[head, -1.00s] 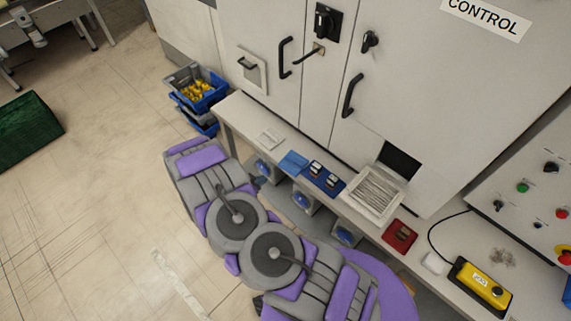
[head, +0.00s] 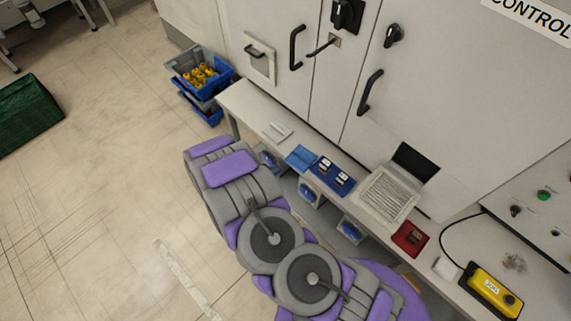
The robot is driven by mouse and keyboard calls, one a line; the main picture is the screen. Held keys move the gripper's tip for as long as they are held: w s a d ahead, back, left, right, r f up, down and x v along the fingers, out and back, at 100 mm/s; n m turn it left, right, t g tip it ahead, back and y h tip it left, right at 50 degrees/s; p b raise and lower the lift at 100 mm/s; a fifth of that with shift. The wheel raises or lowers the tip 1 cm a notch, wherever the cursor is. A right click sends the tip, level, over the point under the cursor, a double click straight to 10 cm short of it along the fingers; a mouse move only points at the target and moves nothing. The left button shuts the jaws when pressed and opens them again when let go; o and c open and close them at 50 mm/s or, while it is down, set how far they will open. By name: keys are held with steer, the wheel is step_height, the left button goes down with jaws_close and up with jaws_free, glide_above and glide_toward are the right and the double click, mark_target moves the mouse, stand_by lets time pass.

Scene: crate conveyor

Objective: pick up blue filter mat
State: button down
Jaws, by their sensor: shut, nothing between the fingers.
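A flat, lighter blue piece (head: 301,157), which looks like the blue filter mat, lies on the narrow shelf below the grey cabinet. It touches or nearly touches the left end of a darker blue tray (head: 319,183) that holds two small black-and-white parts. I cannot make out my gripper's fingers. My purple and grey arm links fill the lower middle of the head view, in front of the shelf, and the blue piece is clear of them.
A pale flat piece (head: 277,132) lies left on the shelf. Blue-centred units sit below.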

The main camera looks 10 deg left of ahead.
mark_target(299, 156)
steer(key=w+d, duration=0.4)
steer(key=w, duration=0.1)
steer(key=w+d+b, duration=0.1)
steer(key=w+d, duration=0.2)
steer(key=shift+w, duration=0.2)
steer(key=shift+s+a+f+b, duration=0.15)
steer(key=shift+f+b, duration=0.2)
steer(key=shift+f, duration=0.45)
steer(key=shift+s+a, duration=0.55)
steer(key=shift+s, duration=0.1)
steer(key=shift+r, duration=0.1)
